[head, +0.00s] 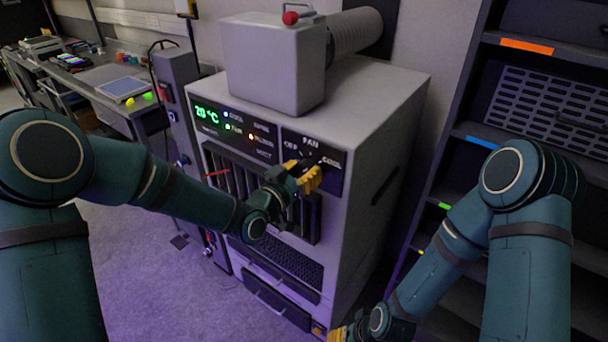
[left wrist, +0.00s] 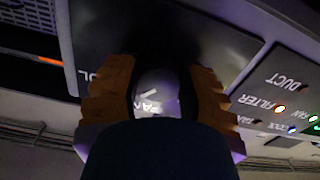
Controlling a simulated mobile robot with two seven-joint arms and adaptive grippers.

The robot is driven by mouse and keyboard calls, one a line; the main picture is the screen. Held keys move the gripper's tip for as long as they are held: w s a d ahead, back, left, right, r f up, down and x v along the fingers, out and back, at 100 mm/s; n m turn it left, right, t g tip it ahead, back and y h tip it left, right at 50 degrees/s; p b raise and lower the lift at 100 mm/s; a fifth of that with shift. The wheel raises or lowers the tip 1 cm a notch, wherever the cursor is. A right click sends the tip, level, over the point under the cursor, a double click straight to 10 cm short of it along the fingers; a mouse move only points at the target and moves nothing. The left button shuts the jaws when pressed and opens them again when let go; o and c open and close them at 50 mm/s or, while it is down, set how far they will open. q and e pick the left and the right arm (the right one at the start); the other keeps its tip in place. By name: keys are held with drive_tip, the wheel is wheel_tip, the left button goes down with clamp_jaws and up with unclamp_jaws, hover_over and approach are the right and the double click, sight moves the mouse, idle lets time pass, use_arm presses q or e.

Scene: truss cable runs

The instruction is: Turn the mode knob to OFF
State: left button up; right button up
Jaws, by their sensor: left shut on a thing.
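The mode knob (left wrist: 158,92) is a pale rounded knob seen between my left fingers in the left wrist view. It sits on a dark panel (head: 334,177) lettered OFF, FAN and COOL on the front of a grey cabinet. My left gripper (head: 305,178) has yellow fingers and is shut on the knob; its fingers (left wrist: 160,95) lie on either side of it. In the head view the gripper hides the knob. I cannot tell which label the knob points to. My right gripper (head: 340,332) is low, at the bottom edge, partly cut off and apart from the panel.
The grey cabinet (head: 375,90) carries a box with a red knob (head: 290,18) and a ribbed duct (head: 352,32). A green 20 °C display (head: 207,115) is left of the mode panel. A dark shelf rack (head: 490,95) stands at right, a workbench (head: 95,78) at left.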

use_arm(q)
drive_tip(key=shift+f+n+b, duration=0.1)
drive_tip(key=shift+n+b, duration=0.5)
drive_tip(key=shift+n, duration=0.3)
drive_tip(key=shift+n+b, duration=0.5)
drive_tip(key=shift+n, duration=0.4)
drive_tip(key=n+b, duration=0.1)
drive_tip(key=n, duration=0.3)
drive_tip(key=shift+n+b, duration=0.3)
drive_tip(key=shift+b, duration=0.05)
drive_tip(key=n, duration=0.9)
drive_tip(key=shift+r+n, duration=0.25)
drive_tip(key=shift+n, duration=0.15)
drive_tip(key=shift+d, duration=0.1)
drive_tip(key=o, duration=1.2)
drive_tip(key=shift+o, duration=0.2)
